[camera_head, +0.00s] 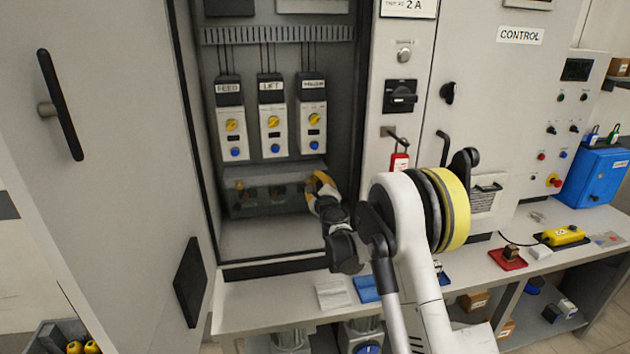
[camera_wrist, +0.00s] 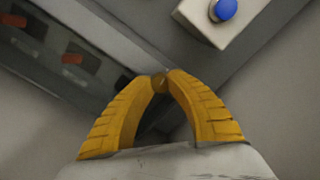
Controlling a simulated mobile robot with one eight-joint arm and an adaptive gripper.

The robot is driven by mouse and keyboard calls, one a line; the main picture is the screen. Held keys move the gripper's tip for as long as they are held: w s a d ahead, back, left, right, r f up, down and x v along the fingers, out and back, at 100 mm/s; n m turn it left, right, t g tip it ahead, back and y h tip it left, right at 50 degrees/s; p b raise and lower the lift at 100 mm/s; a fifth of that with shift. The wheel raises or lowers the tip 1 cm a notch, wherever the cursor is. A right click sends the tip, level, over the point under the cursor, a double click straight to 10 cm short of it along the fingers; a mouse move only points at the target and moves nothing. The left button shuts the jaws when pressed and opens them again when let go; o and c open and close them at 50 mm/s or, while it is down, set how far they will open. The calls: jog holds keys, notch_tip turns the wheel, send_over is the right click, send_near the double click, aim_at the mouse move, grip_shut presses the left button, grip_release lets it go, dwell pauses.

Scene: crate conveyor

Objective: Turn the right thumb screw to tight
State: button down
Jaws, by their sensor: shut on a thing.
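The right thumb screw (camera_wrist: 159,82) is a small brass-coloured knob at the corner of a see-through cover. In the wrist view my gripper (camera_wrist: 160,80) has both yellow fingertips closed around it. In the head view my gripper (camera_head: 314,184) reaches into the open cabinet at the right end of the cover (camera_head: 265,204); there its fingers hide the screw. The cover sits low in the cabinet, and dark and reddish parts show through it. The screw's turn position cannot be read.
Three drive modules, with the lift module (camera_head: 273,125) in the middle, hang above the cover. The cabinet door (camera_head: 110,150) stands open at the left. A red tag (camera_head: 399,162) hangs right of the opening. A bench (camera_head: 255,297) runs below.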

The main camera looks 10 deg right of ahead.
jog(key=shift+m, duration=0.9)
jog(key=c, duration=1.2)
grip_release()
jog(key=shift+c, duration=0.2)
jog(key=s, duration=1.2)
